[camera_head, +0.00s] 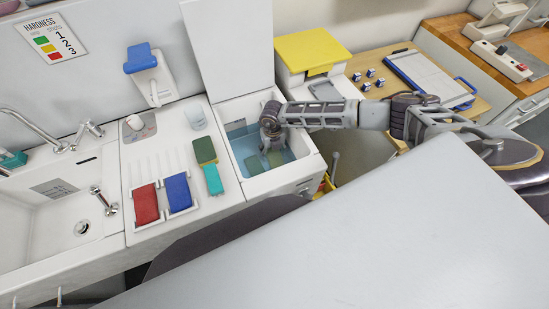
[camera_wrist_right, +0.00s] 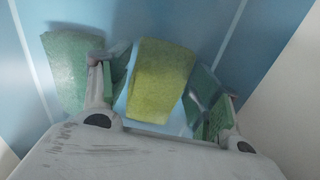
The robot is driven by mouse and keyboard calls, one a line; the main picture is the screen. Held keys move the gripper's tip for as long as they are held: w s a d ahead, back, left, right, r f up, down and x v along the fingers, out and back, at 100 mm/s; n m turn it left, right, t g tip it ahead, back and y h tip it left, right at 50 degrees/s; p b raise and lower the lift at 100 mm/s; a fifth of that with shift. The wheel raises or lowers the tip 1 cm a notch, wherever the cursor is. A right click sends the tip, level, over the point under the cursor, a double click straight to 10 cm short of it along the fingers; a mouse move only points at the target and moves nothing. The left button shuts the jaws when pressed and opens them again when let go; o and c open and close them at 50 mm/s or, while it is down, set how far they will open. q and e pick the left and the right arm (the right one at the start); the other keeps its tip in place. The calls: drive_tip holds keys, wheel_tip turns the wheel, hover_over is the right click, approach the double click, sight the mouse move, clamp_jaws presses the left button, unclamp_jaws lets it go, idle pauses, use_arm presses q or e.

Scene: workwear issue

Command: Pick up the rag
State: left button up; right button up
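Two flat green pads lie low in the blue-lined open bin (camera_head: 294,173); one of them may be the rag. In the head view the left pad (camera_head: 253,165) and the right pad (camera_head: 275,158) show just below my right gripper (camera_head: 270,142). In the right wrist view a yellow-green pad (camera_wrist_right: 160,80) lies between the spread fingers of my right gripper (camera_wrist_right: 160,92), and a darker green pad (camera_wrist_right: 70,72) lies left of them. The right gripper is open; I cannot tell whether it touches the pad. My left gripper is out of view.
The bin's walls surround the right gripper, with its raised lid (camera_head: 230,45) behind. On the left counter are a red block (camera_head: 146,204), a blue block (camera_head: 178,191), a dark green pad (camera_head: 204,150) and a teal one (camera_head: 213,181). A large grey surface (camera_head: 370,240) fills the front.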

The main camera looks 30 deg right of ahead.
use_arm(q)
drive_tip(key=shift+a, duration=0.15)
use_arm(e)
drive_tip(key=c, duration=0.7)
drive_tip(key=shift+r, duration=0.2)
drive_tip(key=shift+c, duration=0.2)
wheel_tip(320, 180, up, 15)
drive_tip(key=b, duration=0.1)
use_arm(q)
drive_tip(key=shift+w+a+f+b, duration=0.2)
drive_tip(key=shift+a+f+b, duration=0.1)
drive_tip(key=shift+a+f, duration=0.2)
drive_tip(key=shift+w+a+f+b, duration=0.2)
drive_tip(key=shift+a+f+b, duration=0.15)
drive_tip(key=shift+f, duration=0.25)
use_arm(e)
wheel_tip(320, 180, up, 13)
hover_over(273, 153)
drive_tip(key=shift+f, duration=0.2)
